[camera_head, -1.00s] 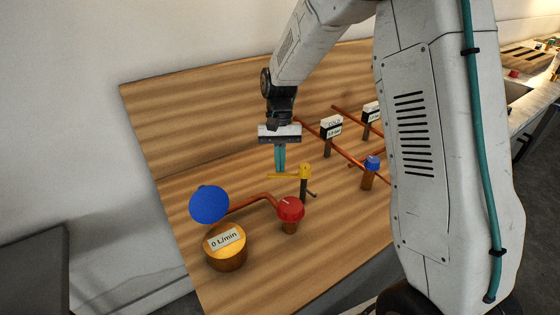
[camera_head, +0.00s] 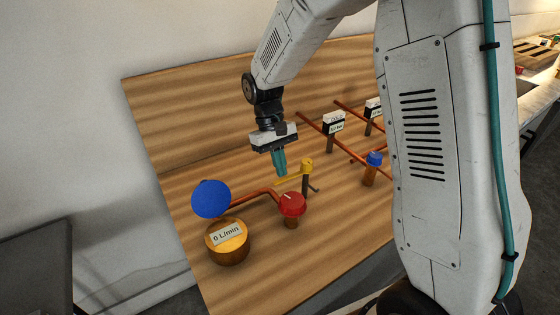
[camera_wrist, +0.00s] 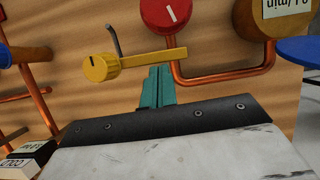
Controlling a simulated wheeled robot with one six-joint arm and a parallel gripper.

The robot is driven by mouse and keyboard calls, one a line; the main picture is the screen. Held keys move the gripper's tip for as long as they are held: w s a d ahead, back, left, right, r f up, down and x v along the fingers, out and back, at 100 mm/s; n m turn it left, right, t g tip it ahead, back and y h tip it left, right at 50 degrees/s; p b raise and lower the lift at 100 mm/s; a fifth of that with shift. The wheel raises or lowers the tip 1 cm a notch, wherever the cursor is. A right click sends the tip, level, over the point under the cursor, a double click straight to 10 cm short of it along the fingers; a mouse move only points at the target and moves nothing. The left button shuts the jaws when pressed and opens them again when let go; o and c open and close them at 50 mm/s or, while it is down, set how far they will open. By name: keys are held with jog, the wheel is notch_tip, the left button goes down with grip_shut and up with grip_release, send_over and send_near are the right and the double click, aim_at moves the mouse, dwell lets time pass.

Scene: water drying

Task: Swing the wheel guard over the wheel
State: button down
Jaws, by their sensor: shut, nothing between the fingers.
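The yellow guard (camera_head: 292,179), a flat bar on a round hub, sits on a dark post. In the wrist view the guard (camera_wrist: 150,57) extends right from its hub, just below the red wheel (camera_wrist: 171,12) in the picture. The red wheel (camera_head: 291,204) has a white mark and stands in front of the guard; the bar is not over it. My gripper (camera_head: 282,175) is shut and empty, its teal fingers pointing down at the bar. In the wrist view the fingertips (camera_wrist: 159,70) are right against or very close to the bar's edge; contact is unclear.
A gauge reading 0 L/min (camera_head: 228,240) with a raised blue lid (camera_head: 211,198) stands at the front left. Copper pipes (camera_head: 250,197) run along the wooden board. A blue knob (camera_head: 375,159) and labelled blocks (camera_head: 334,123) stand to the right and behind.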

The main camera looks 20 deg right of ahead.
jog(key=s+n, duration=0.1)
jog(key=n, duration=0.1)
jog(key=s+n+h, duration=0.1)
jog(key=n, duration=0.1)
jog(key=shift+s+a+t, duration=0.1)
jog(key=shift+s+t, duration=0.3)
jog(key=shift+s+d+n+t+h, duration=0.15)
jog(key=shift+s+n+h, duration=0.2)
jog(key=shift+n, duration=0.4)
jog(key=shift+s+d+n+t+h, duration=0.15)
jog(key=shift+s+n+h, duration=0.2)
jog(key=shift+n, duration=0.4)
